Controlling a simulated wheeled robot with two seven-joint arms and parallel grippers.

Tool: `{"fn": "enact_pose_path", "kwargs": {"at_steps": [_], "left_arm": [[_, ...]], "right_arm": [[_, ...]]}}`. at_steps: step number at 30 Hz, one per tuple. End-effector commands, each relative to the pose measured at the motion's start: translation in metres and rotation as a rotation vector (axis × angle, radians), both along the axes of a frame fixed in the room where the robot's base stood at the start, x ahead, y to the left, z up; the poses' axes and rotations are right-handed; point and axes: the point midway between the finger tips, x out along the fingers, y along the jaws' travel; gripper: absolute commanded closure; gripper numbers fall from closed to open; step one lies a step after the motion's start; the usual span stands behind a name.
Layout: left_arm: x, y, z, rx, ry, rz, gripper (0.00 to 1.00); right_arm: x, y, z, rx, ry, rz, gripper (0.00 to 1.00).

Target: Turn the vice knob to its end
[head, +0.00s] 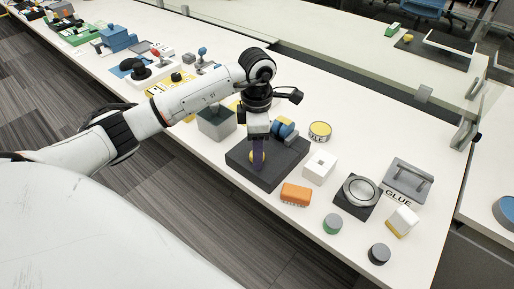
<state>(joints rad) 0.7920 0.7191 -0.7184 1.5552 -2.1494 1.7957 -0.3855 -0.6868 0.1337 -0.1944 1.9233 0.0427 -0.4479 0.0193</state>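A dark square base (268,176) on the white table carries a blue part (285,128) and a yellow round part (251,158), which looks like the knob. My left gripper (258,162) points down over this base, with its fingers in front of the yellow part. The fingers hide much of that part. I cannot tell whether they grip it or only stand beside it. My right gripper is not in view.
A grey box (215,122) stands just left of the base. An orange block (296,195), a white cube (319,168) and a yellow-topped tin (320,131) are close on the right. A round glass-topped item (361,190) and small round pieces (332,224) lie farther right.

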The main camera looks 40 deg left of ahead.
Motion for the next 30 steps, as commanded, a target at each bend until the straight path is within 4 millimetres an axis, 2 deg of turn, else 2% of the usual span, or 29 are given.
{"fn": "enact_pose_path", "kwargs": {"at_steps": [5, 12, 22, 30], "left_arm": [[0.0, -0.0001, -0.0001, 0.0, 0.0, 0.0, 0.5], [0.0, -0.0001, 0.0001, 0.0, 0.0, 0.0, 0.9], [0.0001, 0.0002, 0.0007, 0.0, 0.0, 0.043, 0.91], [0.0, 0.0002, 0.001, 0.0, 0.001, 0.211, 0.91]], "right_arm": [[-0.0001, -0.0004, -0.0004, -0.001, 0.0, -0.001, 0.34], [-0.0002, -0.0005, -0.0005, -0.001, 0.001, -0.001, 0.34], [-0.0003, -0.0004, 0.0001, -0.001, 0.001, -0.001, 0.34], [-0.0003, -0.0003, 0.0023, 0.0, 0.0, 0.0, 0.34]]}}
